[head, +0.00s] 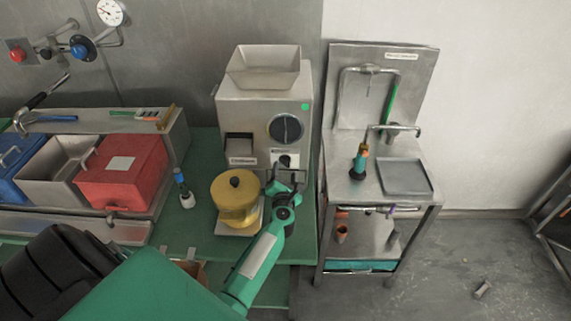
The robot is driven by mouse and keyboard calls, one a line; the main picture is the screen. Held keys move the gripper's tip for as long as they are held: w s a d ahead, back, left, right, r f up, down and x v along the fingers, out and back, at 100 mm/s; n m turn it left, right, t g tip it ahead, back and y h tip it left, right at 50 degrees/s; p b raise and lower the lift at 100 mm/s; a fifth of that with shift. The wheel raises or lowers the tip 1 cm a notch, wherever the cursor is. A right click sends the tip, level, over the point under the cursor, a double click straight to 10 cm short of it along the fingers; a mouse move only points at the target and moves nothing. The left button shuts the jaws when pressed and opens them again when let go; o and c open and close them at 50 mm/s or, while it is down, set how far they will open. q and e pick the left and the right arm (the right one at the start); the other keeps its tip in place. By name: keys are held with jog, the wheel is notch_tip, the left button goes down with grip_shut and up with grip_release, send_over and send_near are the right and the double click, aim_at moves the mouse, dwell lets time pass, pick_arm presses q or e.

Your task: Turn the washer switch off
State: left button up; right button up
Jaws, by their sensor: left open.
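The washer (425,152) is a steel stand at the right, with a tall back panel, a spray pipe and a small sink. A bottle-like tool with an orange and teal body (359,161) stands on its top. I cannot make out a switch on the washer. My left gripper (285,174) is open and empty. It is in front of the lower right of the grey grinder (258,110), close to the small black switch (285,160) under the round dial (286,128). I cannot tell whether it touches the grinder. My right gripper is not in view.
A yellow lidded canister (236,205) stands close left of my left gripper. A small bottle (184,190) stands on the green table (185,230). Red (128,170), grey and blue bins are at the left. A narrow gap separates the table from the washer. Floor at the right is mostly clear.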

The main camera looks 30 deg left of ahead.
aim_at(286, 164)
pick_arm(q)
jog(key=shift+x, duration=2.05)
jog(key=shift+d, duration=0.1)
jog(key=c, duration=1)
